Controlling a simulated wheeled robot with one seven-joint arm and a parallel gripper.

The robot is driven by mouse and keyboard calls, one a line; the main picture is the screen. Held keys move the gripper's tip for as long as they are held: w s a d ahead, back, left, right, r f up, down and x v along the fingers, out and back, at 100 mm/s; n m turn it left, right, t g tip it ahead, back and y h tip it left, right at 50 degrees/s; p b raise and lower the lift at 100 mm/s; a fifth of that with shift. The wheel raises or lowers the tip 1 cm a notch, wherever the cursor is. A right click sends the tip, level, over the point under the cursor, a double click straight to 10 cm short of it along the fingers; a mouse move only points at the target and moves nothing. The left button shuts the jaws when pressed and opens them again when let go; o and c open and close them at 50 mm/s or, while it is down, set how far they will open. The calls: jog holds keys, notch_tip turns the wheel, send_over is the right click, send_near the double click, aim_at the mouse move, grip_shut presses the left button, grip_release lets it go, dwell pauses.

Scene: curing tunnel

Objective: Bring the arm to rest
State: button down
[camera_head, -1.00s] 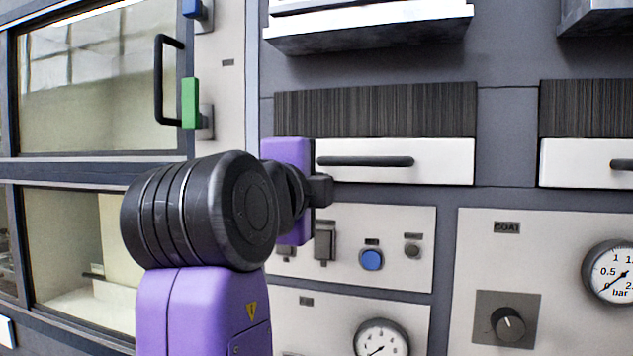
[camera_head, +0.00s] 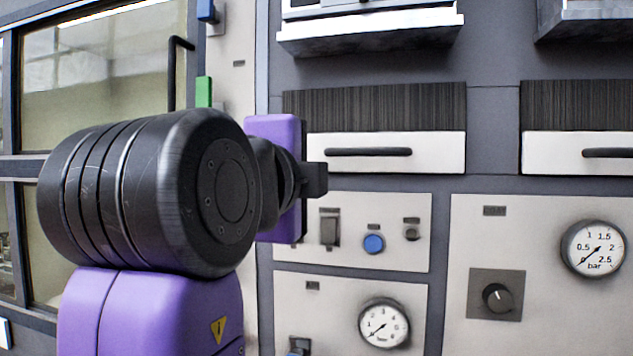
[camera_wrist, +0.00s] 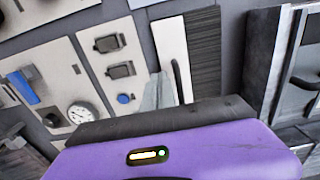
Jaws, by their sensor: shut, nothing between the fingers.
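My gripper shows in the wrist view as a grey wedge of closed fingers (camera_wrist: 158,92) beyond the dark edge of its purple body. Nothing is held in it. In the head view my arm rises from the lower left, with a large black joint and a purple hand in front of the control panel. The hand overlaps the left end of a white drawer front (camera_head: 440,153) with a black bar handle. Most of the fingers are hidden in the head view. I cannot tell whether the hand touches the panel.
A switch panel (camera_head: 405,255) with a blue button (camera_head: 374,243) is right of the hand. Pressure gauges (camera_head: 384,323) and a black knob (camera_head: 497,298) sit lower and right. A glazed door (camera_head: 95,75) with a black handle (camera_head: 173,75) is behind the arm at left. A ledge (camera_head: 370,35) juts out above.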

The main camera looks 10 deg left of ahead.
jog(key=s+b, duration=0.1)
jog(key=s, duration=0.4)
notch_tip(320, 180, up, 6)
jog(key=s+a+n+t+y, duration=0.2)
jog(key=n+t, duration=0.1)
jog(key=n, duration=0.2)
notch_tip(320, 180, down, 22)
jog(key=d+n+y, duration=0.1)
jog(key=n+y, duration=0.7)
jog(key=n, duration=0.7)
jog(key=s+d+f+n, duration=0.35)
jog(key=d+f, duration=0.45)
jog(key=f, duration=0.5)
jog(key=s+d+f+m+g+h, duration=0.2)
jog(key=s+d+f+g+h, duration=0.1)
jog(key=s+d+f, duration=0.9)
jog(key=s+d+f+m+g+h, duration=0.3)
jog(key=s+d+f+h, duration=0.3)
jog(key=s+d+f, duration=0.5)
jog(key=s+f, duration=0.1)
jog(key=s, duration=0.6)
jog(key=shift+d, duration=0.4)
